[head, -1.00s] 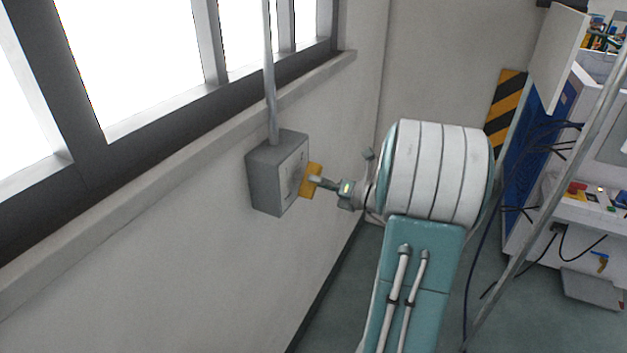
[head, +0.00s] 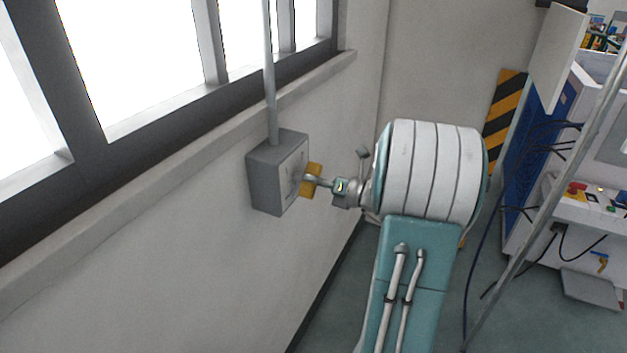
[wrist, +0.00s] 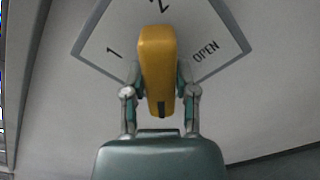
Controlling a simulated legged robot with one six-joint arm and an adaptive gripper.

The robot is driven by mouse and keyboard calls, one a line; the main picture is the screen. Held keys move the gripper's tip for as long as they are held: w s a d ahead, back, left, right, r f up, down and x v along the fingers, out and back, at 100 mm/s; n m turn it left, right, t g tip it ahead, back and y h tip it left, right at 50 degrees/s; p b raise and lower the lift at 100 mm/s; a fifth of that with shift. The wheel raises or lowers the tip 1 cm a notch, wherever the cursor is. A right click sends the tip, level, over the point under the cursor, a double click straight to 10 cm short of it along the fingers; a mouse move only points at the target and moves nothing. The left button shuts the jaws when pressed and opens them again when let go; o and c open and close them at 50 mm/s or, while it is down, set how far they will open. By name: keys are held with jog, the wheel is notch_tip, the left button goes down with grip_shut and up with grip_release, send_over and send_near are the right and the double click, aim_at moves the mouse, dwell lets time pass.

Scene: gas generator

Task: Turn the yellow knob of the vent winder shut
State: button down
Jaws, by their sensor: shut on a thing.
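The vent winder is a grey box (head: 278,175) on the wall below the window, with a pipe running up from it. Its yellow knob (head: 311,180) sticks out from the front face. In the wrist view the knob (wrist: 158,70) stands lengthwise in the picture, with a dark mark at its near end. Behind it, the pale dial plate (wrist: 100,38) shows "1", "2" and "OPEN"; the rest of the plate is hidden. My gripper (wrist: 160,90) has one finger on each side of the knob and is shut on it. In the head view my gripper (head: 318,181) meets the knob from the right.
A window ledge (head: 200,150) runs along the wall above the box. At the right stand a white and blue machine (head: 590,190) with cables, a slanted metal pole (head: 540,220) and a yellow-black striped panel (head: 503,110). The wall around the box is clear.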

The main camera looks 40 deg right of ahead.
jog(key=shift+f, duration=0.1)
jog(key=n, duration=0.8)
jog(key=shift+a+n, duration=0.1)
jog(key=shift+n, duration=0.2)
jog(key=n, duration=0.4)
jog(key=shift+s+a+n, duration=0.1)
jog(key=shift+n, duration=0.2)
jog(key=n, duration=0.4)
jog(key=shift+f, duration=0.1)
jog(key=shift+n, duration=0.3)
jog(key=shift+c, duration=2)
grip_release()
